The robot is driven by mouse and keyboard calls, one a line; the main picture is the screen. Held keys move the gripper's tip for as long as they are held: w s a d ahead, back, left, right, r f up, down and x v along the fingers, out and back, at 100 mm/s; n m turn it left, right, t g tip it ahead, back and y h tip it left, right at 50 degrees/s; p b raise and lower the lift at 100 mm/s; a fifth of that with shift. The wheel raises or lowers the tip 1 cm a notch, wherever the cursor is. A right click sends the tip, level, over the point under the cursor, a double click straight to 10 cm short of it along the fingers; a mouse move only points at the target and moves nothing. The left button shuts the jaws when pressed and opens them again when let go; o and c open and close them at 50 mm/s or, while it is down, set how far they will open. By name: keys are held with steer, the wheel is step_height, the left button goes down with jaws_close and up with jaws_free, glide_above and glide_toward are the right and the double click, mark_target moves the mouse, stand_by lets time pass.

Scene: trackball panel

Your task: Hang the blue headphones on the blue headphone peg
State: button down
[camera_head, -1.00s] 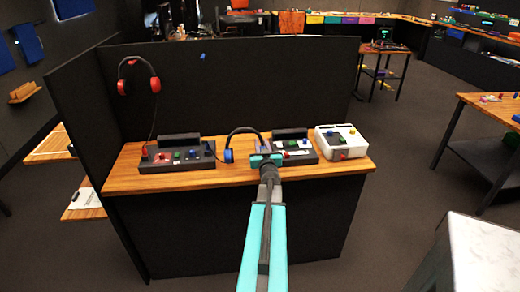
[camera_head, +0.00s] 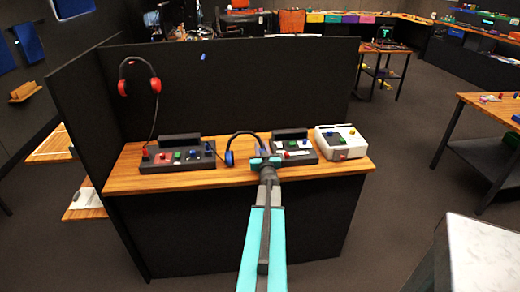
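The blue headphones (camera_head: 229,158) stand on the wooden desk between two black control panels, with their dark headband arched upward. The blue peg (camera_head: 203,57) is a small blue spot high on the black back panel, above and left of the headphones. My gripper (camera_head: 266,158) is at the desk, just right of the blue headphones and in front of the right control panel. It covers part of the right side of the headphones. Its fingers are too small and hidden by the arm to tell whether they are open or touch the headphones.
Red headphones (camera_head: 139,86) hang at the upper left of the back panel, with a cord down to the left control panel (camera_head: 178,155). The right control panel (camera_head: 295,148) and a white box (camera_head: 340,141) stand right. A black side wall (camera_head: 88,120) bounds the left. The desk's front strip is clear.

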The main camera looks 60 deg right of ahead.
steer(key=shift+f, duration=0.4)
steer(key=c, duration=1.5)
jaws_free()
steer(key=shift+b+v, duration=1.05)
steer(key=shift+v, duration=1.5)
steer(key=shift+b+v, duration=0.6)
steer(key=shift+v, duration=2.45)
steer(key=shift+a+r+p, duration=0.15)
steer(key=shift+a+p, duration=0.1)
steer(key=shift+p, duration=0.35)
steer(key=shift+p+v, duration=1.1)
steer(key=shift+p, duration=0.05)
